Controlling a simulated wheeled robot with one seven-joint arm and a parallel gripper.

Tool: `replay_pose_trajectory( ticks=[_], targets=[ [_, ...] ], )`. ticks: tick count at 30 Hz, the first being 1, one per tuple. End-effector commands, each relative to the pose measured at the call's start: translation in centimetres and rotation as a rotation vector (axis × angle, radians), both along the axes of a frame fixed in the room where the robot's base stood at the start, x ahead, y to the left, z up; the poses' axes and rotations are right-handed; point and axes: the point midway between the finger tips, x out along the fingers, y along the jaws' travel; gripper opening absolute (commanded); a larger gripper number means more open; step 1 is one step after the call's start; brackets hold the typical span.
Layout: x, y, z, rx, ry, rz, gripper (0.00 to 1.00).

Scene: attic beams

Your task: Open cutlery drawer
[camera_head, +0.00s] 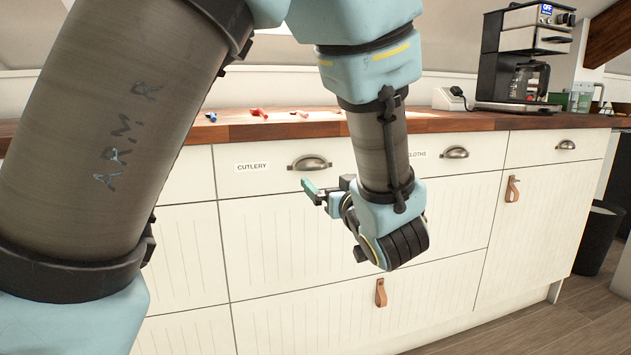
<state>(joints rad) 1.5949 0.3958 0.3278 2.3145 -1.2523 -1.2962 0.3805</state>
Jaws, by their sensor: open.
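The cutlery drawer (270,181) is a white drawer front below the counter, with a "CUTLERY" label (252,167) at its upper left. It is closed, flush with the fronts beside it. Its metal cup handle (310,162) shows near the middle of the picture. My gripper (312,190) is open and empty, with its teal fingertip in front of the drawer, just below the handle in the picture. It does not appear to grip the handle. My arm partly hides the right part of the drawer.
A drawer labelled "CLOTHS" (480,182) with a cup handle is to the right. Leather pulls are on a lower drawer and a cupboard door (545,200). The wooden counter (240,131) holds small red items, and a coffee machine (520,60). A dark bin (597,240) stands at right.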

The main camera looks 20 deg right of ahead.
Motion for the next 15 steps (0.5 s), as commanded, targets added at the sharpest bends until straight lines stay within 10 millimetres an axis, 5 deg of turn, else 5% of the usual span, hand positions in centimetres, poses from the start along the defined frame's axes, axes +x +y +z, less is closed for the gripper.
replay_pose_trajectory(
  ticks=[15],
  targets=[
    [8.4,-1.0,-0.1,0.000,0.000,0.001,1.00]
  ],
)
